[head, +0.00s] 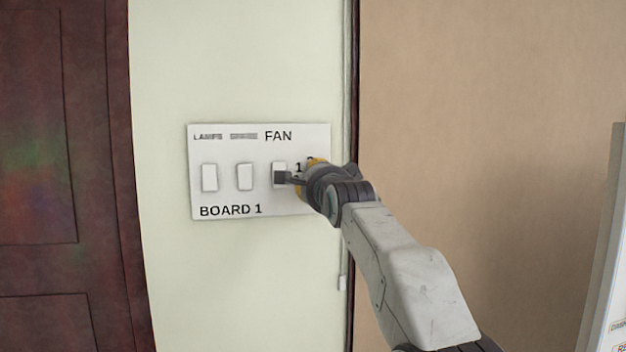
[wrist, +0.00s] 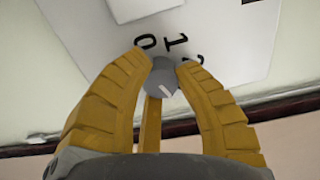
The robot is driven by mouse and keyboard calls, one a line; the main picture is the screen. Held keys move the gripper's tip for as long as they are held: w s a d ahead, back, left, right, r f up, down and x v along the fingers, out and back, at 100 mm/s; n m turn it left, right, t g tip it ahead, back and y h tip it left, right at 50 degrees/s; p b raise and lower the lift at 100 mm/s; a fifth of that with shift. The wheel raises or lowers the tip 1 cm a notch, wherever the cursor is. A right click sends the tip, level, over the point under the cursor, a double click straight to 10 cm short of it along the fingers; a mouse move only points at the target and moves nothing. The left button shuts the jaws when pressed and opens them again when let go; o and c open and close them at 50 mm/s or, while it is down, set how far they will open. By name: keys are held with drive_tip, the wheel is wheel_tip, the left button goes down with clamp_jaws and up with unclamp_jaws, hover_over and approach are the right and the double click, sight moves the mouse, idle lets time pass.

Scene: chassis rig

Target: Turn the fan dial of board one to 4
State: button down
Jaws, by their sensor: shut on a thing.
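Board one (head: 226,153) is a white wall panel marked "BOARD 1", with "FAN" at its upper right; its lower right is behind my arm. In the wrist view the fan dial (wrist: 160,76) is a small grey round knob with a white line on its lower part. The numbers 0, 1 and part of a 2 show around it; the rest are hidden. My gripper (wrist: 164,64) has its yellow fingers shut on the dial, one on each side. In the head view my gripper (head: 300,179) covers the dial. Which number the line points to cannot be told.
Several white rocker switches (head: 244,177) sit on the board left of my gripper. A dark wooden door (head: 60,180) is at the left. A dark vertical strip (head: 354,80) and a tan wall (head: 490,90) are to the right. A pale panel (head: 608,250) stands at the right edge.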

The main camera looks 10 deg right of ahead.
drive_tip(key=m, duration=0.6)
drive_tip(key=shift+r, duration=0.25)
drive_tip(key=shift+m, duration=0.3)
drive_tip(key=c, duration=1.3)
unclamp_jaws()
drive_tip(key=o, duration=0.4)
drive_tip(key=shift+f, duration=0.2)
drive_tip(key=shift+c, duration=0.2)
drive_tip(key=shift+s, duration=0.1)
drive_tip(key=s, duration=1.1)
drive_tip(key=shift+s, duration=0.35)
